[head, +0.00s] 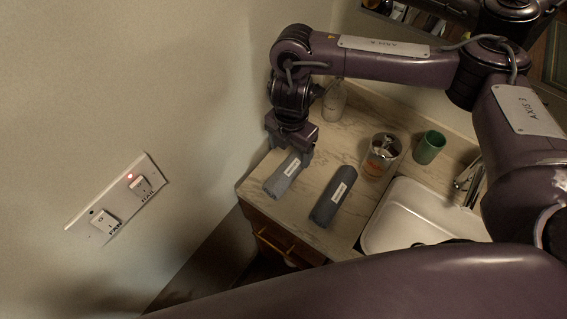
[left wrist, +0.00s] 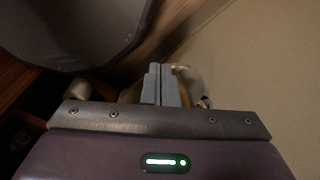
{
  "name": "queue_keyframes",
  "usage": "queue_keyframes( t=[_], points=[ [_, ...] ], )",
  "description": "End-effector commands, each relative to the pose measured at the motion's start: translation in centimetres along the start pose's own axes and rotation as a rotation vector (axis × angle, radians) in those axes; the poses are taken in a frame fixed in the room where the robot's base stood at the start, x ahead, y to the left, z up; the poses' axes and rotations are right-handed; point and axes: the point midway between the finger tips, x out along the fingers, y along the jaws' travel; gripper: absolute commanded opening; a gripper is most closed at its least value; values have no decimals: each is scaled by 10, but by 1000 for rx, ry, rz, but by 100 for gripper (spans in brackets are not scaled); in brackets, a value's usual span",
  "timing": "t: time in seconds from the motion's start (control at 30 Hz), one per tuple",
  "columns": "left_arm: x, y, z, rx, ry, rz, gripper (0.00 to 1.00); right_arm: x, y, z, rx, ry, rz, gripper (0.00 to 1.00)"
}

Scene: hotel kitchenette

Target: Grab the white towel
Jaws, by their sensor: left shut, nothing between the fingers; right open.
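A pale grey rolled towel with a white label, the lighter of two, (head: 281,179) lies on the marble counter near its left edge. A dark grey rolled towel (head: 328,205), also labelled, lies to its right, apart from it. My right gripper (head: 292,157) points down at the far end of the pale towel, open; its fingers partly hide that end. I cannot tell whether they touch it. My left gripper (left wrist: 162,86) shows in the left wrist view, shut and empty, away from the towels.
The marble counter (head: 345,155) holds a glass tumbler (head: 381,156), a green cup (head: 429,147) and a pale bottle (head: 334,101) behind the gripper. A white sink (head: 402,212) with a tap is at right. A wall with a switch plate (head: 116,200) stands at left.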

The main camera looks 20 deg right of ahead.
Motion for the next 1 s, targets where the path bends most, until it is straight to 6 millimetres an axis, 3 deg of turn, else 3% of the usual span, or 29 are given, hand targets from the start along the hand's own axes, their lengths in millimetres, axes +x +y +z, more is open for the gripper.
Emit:
queue_keyframes(
  t=[0.27,0.5,0.83,1.0],
  points=[
    [2,15,15,1,-21,18,0,29,0,-3,0,4,-2,76],
    [4,16,14,2,-20,20,0,62,1,-5,0,3,-2,76],
    [4,11,6,1,-8,13,0,69,2,-4,-2,1,2,76],
    [4,9,6,0,-9,11,0,69,2,-4,-2,1,2,57]
  ],
)
